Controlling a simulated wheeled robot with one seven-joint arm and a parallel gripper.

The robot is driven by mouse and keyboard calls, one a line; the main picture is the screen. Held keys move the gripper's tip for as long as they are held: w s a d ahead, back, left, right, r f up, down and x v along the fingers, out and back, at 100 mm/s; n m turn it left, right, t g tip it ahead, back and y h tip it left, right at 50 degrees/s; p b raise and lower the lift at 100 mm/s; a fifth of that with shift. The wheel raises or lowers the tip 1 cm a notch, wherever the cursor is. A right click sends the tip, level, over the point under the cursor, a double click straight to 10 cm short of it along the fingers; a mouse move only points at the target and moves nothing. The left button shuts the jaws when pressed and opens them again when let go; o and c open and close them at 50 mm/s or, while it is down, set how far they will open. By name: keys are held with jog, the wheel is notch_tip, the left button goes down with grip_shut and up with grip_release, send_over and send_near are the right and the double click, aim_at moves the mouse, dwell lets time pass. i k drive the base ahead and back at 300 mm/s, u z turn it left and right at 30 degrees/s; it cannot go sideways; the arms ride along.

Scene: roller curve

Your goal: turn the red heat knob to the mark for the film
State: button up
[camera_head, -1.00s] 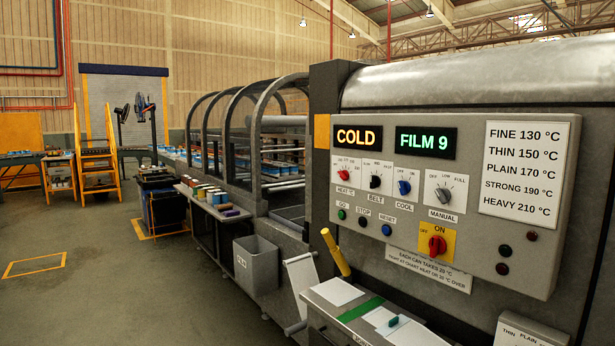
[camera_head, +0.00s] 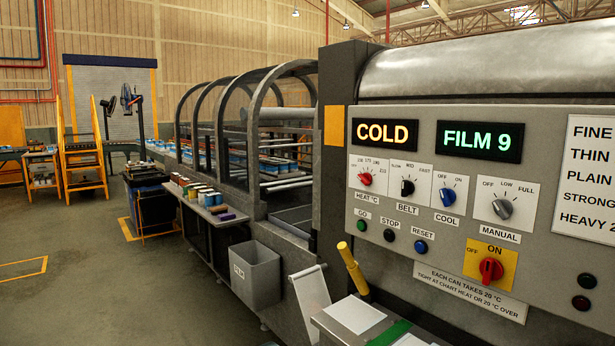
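The red heat knob (camera_head: 365,179) is at the left end of the knob row on the grey control panel (camera_head: 440,230). It sits on a white dial plate with small temperature marks; its exact pointing is too small to tell. The display above it reads COLD (camera_head: 386,133), and the other reads FILM 9 (camera_head: 480,141). The white temperature chart (camera_head: 590,180) is cut off at the right edge, with FINE, THIN, PLAIN, STRONG and HEAVY partly showing. My gripper is not in view.
Belt (camera_head: 407,187), cool (camera_head: 447,196) and manual (camera_head: 502,208) knobs stand right of the heat knob. Below are push buttons and a red on/off switch (camera_head: 491,270). A yellow handle (camera_head: 352,268) rises before the panel. Open floor (camera_head: 90,280) lies left.

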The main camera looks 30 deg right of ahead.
aim_at(366, 178)
jog(key=z, duration=0.45)
jog(key=i, duration=0.8)
jog(key=z, duration=0.75)
